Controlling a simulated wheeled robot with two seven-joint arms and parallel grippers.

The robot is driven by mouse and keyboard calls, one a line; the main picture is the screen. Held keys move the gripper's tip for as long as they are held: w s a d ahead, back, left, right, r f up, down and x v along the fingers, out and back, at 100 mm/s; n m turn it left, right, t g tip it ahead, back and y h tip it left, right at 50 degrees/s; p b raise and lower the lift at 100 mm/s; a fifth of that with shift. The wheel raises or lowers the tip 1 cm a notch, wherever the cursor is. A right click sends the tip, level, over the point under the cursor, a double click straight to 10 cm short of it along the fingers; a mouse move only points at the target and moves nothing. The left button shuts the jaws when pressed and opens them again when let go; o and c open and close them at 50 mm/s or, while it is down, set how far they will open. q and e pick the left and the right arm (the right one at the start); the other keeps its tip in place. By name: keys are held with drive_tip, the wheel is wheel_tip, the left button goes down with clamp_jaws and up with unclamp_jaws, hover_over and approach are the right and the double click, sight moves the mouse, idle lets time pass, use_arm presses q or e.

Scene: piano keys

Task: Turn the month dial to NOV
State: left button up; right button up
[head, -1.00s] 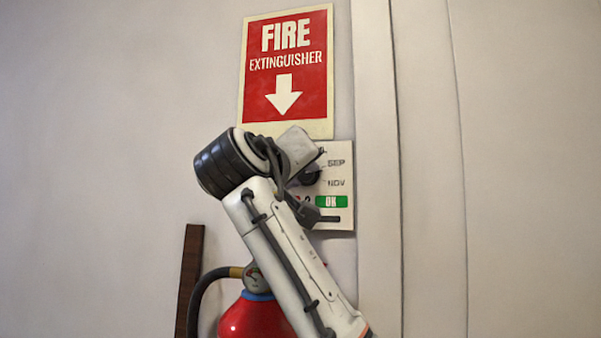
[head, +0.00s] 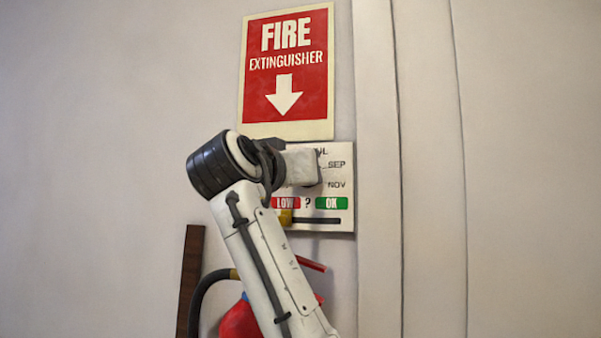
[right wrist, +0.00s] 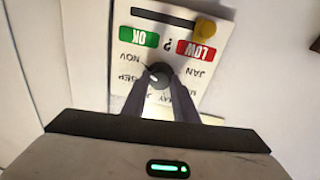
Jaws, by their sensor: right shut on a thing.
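The white panel (head: 342,205) on the wall carries the month dial (right wrist: 158,71), with a dark round knob. SEP and NOV labels show at its right in the head view; in the upside-down right wrist view, NOV (right wrist: 122,58) and SEP (right wrist: 130,78) lie left of the knob. A small pale mark on the knob faces roughly the SEP side; its exact reading is unclear. My right gripper (right wrist: 158,80) is shut on the knob, one dark finger on each side. In the head view its white housing (head: 301,168) hides the dial. My left gripper is not in view.
A yellow slider knob (head: 285,217) sits at the LOW end of a dark slot below the dial. A red fire extinguisher (head: 240,320) stands behind my arm, with its red handle (head: 312,264) visible. A fire extinguisher sign (head: 287,100) hangs above the panel.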

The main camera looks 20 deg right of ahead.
drive_tip(key=shift+s+d+r, duration=0.1)
drive_tip(key=shift+r, duration=0.15)
drive_tip(key=o, duration=1)
drive_tip(key=shift+o, duration=0.3)
drive_tip(key=shift+f, duration=0.15)
